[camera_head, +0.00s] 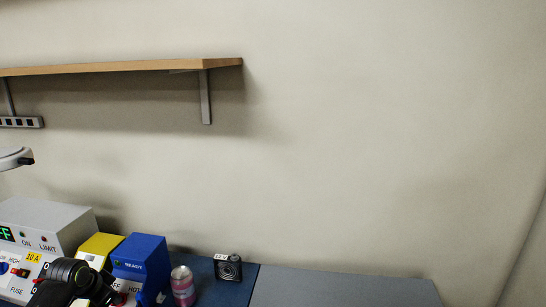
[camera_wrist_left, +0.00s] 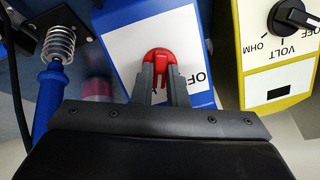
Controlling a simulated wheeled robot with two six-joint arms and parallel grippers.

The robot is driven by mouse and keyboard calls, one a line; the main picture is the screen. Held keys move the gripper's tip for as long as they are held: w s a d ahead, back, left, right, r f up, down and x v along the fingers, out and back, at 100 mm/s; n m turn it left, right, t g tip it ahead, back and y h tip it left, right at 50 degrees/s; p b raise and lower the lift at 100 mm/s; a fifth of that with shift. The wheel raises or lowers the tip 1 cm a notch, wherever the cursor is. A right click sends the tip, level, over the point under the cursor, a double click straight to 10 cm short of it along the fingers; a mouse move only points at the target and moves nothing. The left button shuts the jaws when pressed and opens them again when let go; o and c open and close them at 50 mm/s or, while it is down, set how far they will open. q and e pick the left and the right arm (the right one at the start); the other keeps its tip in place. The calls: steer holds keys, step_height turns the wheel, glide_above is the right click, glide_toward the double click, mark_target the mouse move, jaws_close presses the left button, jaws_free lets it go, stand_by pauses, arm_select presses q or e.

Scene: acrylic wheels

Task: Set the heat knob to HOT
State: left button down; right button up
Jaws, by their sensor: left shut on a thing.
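The blue heat unit (camera_head: 143,258) stands at the lower left in the head view, with READY on its upper face and HOT on its white panel. In the left wrist view, its red knob (camera_wrist_left: 160,55) sits on the white panel (camera_wrist_left: 125,50), with partly covered lettering below it. My left gripper (camera_wrist_left: 161,78) is shut on the red knob, one dark finger on each side. In the head view my left gripper (camera_head: 108,296) covers part of the panel. The knob's exact pointing is hidden by the fingers. My right gripper is not in view.
A yellow meter box (camera_head: 101,245) stands close beside the blue unit; its black dial (camera_wrist_left: 292,16) shows in the wrist view. A blue-handled tool (camera_wrist_left: 49,95) rests by a metal spring. A pink jar (camera_head: 182,285) and a small black fan (camera_head: 228,267) stand to the right.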

arm_select(q)
steer(key=shift+m, duration=0.4)
steer(key=m, duration=0.3)
steer(key=shift+s+d+f+m+y, duration=0.1)
steer(key=shift+m+y, duration=0.2)
steer(key=c, duration=1.3)
jaws_free()
steer(key=shift+s+r+p, duration=0.2)
steer(key=shift+r+p, duration=0.45)
steer(key=shift+p, duration=0.2)
steer(key=p+v, duration=0.4)
steer(key=p, duration=0.1)
steer(key=s+p+v, duration=0.1)
steer(key=p, duration=0.1)
steer(key=shift+s+a+r, duration=0.1)
steer(key=shift+s+a, duration=0.05)
steer(key=shift+a, duration=0.2)
